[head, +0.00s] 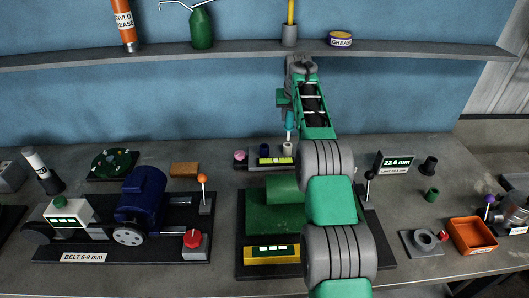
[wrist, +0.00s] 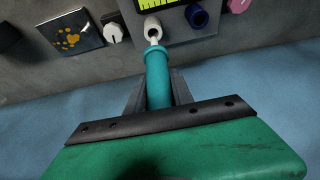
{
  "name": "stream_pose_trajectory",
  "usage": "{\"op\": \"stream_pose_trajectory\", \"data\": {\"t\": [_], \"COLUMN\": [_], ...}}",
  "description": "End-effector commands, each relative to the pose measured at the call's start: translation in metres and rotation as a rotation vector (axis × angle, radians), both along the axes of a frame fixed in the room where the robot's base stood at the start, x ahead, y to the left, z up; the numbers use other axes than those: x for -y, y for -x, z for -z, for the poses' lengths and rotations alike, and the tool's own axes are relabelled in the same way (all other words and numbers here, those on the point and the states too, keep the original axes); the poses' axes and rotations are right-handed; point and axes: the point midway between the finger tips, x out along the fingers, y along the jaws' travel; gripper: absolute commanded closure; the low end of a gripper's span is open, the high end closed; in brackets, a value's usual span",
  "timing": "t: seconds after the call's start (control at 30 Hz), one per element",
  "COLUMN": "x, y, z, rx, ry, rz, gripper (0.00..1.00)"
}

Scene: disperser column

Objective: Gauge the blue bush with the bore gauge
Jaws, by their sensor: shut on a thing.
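My gripper (wrist: 158,92) is shut on the teal handle of the bore gauge (wrist: 157,70), which also shows in the head view (head: 290,122), pointing down. The gauge's pale tip is at the mouth of the white bush (wrist: 151,24); I cannot tell whether it is inside or just short of it. The blue bush (wrist: 197,16) stands beside the white one, and the gauge is apart from it. In the head view the blue bush (head: 263,150) is between the white and pink ones. The pink bush (wrist: 238,5) is at the top edge.
A green machine (head: 270,212) with a yellow-fronted panel stands in front of the block. A blue motor (head: 142,195) is at the left. A display (head: 396,162) reads 22.5 mm, with an orange bin (head: 473,236) further right. A shelf (head: 250,48) runs above the bench.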

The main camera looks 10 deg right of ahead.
Motion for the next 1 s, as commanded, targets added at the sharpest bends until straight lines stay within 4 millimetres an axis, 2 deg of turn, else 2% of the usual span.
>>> {"op": "stream_pose_trajectory", "data": {"t": [0.27,0.37,0.5,0.63,0.77,1.0], "x": [-0.002,-0.022,-0.067,-0.092,-0.093,-0.093], "y": [-0.001,-0.007,-0.014,-0.014,-0.014,-0.015], "z": [-0.002,-0.008,-0.023,-0.030,-0.025,-0.002], "rx": [0.002,0.003,0.005,0.004,0.001,0.002], "ry": [0.001,0.007,0.007,0.000,0.001,0.001], "rz": [-0.001,-0.005,-0.005,-0.003,-0.001,0.000], "gripper": [1.00,1.00,1.00,1.00,1.00,1.00]}}
